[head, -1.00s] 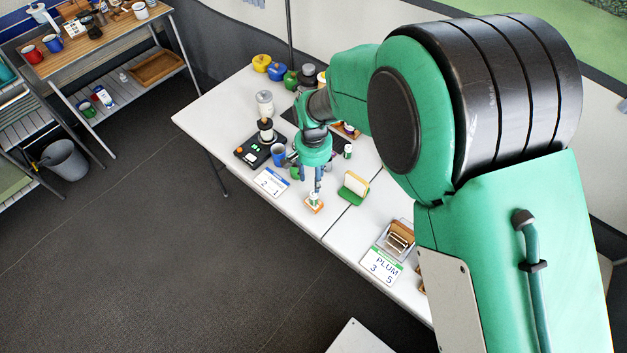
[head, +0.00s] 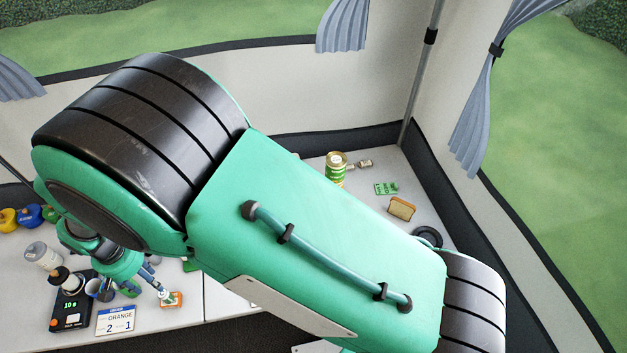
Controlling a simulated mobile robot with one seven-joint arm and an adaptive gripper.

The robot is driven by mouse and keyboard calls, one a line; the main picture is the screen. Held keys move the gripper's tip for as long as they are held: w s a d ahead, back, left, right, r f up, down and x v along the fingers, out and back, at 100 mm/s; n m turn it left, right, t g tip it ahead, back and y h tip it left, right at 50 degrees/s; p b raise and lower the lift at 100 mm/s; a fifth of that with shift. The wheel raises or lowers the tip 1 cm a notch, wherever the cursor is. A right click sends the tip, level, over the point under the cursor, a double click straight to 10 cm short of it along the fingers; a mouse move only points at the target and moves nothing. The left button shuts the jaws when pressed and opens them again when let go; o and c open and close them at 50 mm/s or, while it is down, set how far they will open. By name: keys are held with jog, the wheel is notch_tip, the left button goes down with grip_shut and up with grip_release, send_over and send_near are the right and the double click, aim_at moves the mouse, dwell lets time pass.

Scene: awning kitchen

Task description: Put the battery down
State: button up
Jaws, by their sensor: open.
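A small white item with green and orange on it, which looks like the battery (head: 167,296), stands near the front edge of the white table (head: 215,298) on or against a small orange-edged piece (head: 178,300). My gripper (head: 160,290) is open and points down at its upper left side. The fingertips are very close to it; whether they touch it is too small to tell. My arm hides much of the table.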

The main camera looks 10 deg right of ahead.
jog(key=shift+r, duration=0.1)
jog(key=w+d+r+m, duration=0.1)
jog(key=w+d+r, duration=0.3)
jog(key=d+r, duration=0.25)
jog(key=w+d+r, duration=0.4)
jog(key=d+r, duration=0.2)
jog(key=r, duration=0.2)
jog(key=w+d+r+m+t+y, duration=0.1)
jog(key=d+r, duration=0.5)
jog(key=d, duration=0.3)
jog(key=w+d+r+m+t, duration=0.1)
jog(key=d+r, duration=0.5)
jog(key=d, duration=0.2)
jog(key=s+d+r+t, duration=0.1)
jog(key=s+d+r, duration=0.25)
jog(key=d, duration=0.45)
jog(key=s+d+r+t, duration=0.1)
jog(key=s+d+r, duration=0.1)
jog(key=d+r, duration=0.45)
jog(key=s+d+m+t+h, duration=0.1)
jog(key=s+d+m, duration=0.1)
jog(key=s+d, duration=1)
jog(key=shift+s+d+r+t, duration=0.2)
jog(key=shift+s+d+t, duration=0.15)
jog(key=shift+d, duration=0.7)
jog(key=shift+f, duration=0.1)
jog(key=shift+f, duration=0.15)
